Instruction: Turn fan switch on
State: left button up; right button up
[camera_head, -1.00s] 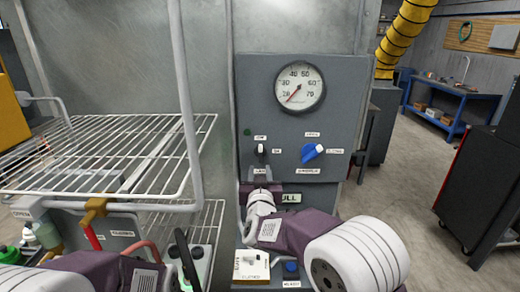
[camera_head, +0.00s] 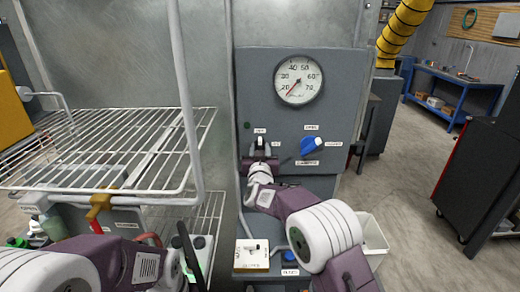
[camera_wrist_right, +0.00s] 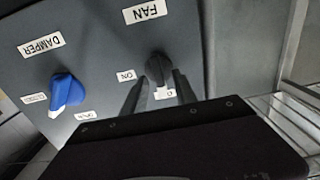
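The fan switch (camera_head: 260,143) is a small dark knob on the grey control panel (camera_head: 345,85). In the right wrist view the fan switch (camera_wrist_right: 158,67) sits below an upside-down FAN label, with an ON label (camera_wrist_right: 126,75) to its left and a partly hidden label below. The knob seems to point toward that lower label. My right gripper (camera_head: 261,159) is just below the switch in the head view. In the wrist view its two fingers (camera_wrist_right: 158,88) are apart, one on each side of the knob; contact cannot be told. My left arm is at lower left; its finger state is unclear.
A blue damper knob (camera_head: 311,146) is right of the switch, also in the wrist view (camera_wrist_right: 66,92). A round gauge (camera_head: 298,79) is above. A wire rack (camera_head: 100,150) stands left. A small box with a switch (camera_head: 252,255) and a blue button (camera_head: 290,256) are below.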

grip_shut()
